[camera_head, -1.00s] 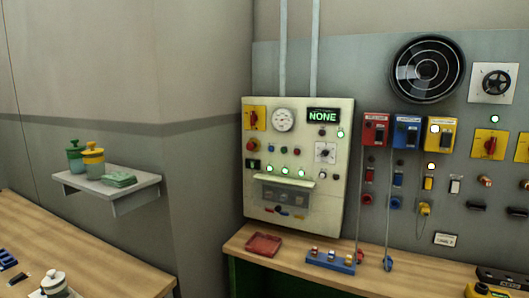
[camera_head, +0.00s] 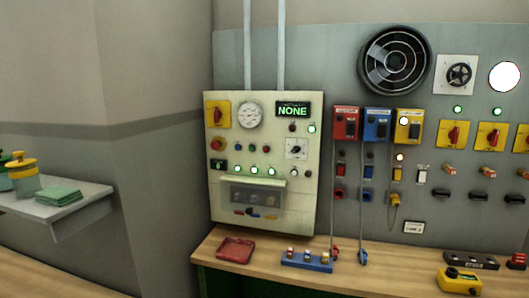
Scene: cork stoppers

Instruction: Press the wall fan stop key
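The round black wall fan (camera_head: 394,62) is at the top of the grey wall panel, right of centre. No key with a readable fan stop label shows, so I cannot tell which control is the stop key. A cream control box (camera_head: 262,165) on the wall left of the fan carries a gauge, a green "NONE" display (camera_head: 293,110), a red button (camera_head: 215,145) and several lit green lamps. A small switch (camera_head: 422,176) is on the panel below the fan. Neither of my grippers is in view.
Red, blue and yellow boxes (camera_head: 409,124) hang below the fan. A wooden bench (camera_head: 217,262) runs beneath, with a red tray (camera_head: 235,250), a blue rack (camera_head: 306,261) and a yellow control box (camera_head: 459,281). A shelf (camera_head: 85,215) juts out at left.

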